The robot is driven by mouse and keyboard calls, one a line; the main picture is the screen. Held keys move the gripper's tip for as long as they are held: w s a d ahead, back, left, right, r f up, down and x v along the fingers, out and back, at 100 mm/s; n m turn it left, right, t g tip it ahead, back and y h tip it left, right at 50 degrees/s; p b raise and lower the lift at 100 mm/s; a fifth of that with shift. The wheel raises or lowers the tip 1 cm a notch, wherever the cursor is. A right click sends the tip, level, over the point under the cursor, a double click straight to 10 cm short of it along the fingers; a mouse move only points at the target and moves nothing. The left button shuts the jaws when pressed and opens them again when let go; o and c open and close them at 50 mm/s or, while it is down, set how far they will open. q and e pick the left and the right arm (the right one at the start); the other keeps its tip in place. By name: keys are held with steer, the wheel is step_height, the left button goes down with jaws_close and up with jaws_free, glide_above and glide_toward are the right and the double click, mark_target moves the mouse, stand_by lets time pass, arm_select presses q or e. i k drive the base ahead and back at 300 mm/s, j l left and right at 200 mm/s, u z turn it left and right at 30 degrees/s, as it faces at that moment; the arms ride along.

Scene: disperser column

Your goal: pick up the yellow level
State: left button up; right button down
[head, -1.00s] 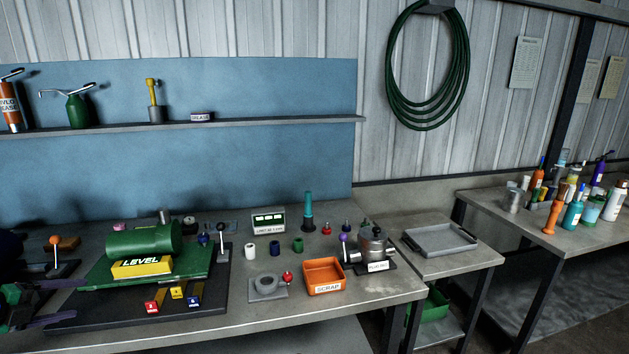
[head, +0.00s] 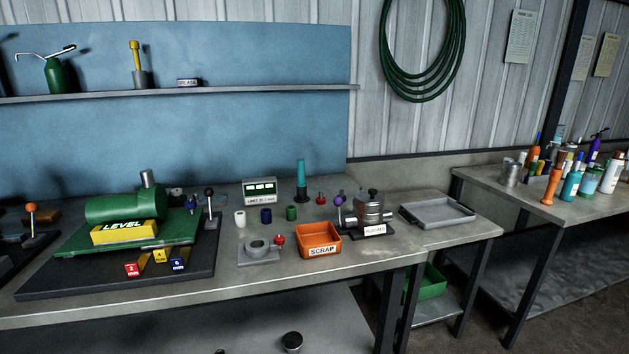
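The yellow level (head: 124,232) is a yellow block marked "LEVEL". It sits on the green plate (head: 75,247) in front of the green cylinder (head: 125,208), on a dark base (head: 205,258) at the left of the workbench. Nothing holds it. Neither of my grippers shows in the head view now.
Three numbered tabs, red (head: 136,268), yellow (head: 160,256) and blue (head: 179,264), stick out in front of the plate. Black-handled (head: 209,193) and orange-knobbed (head: 31,208) levers flank it. An orange scrap bin (head: 318,240) stands to the right. The bench's front strip is clear.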

mark_target(105, 234)
steer(key=u, duration=1.35)
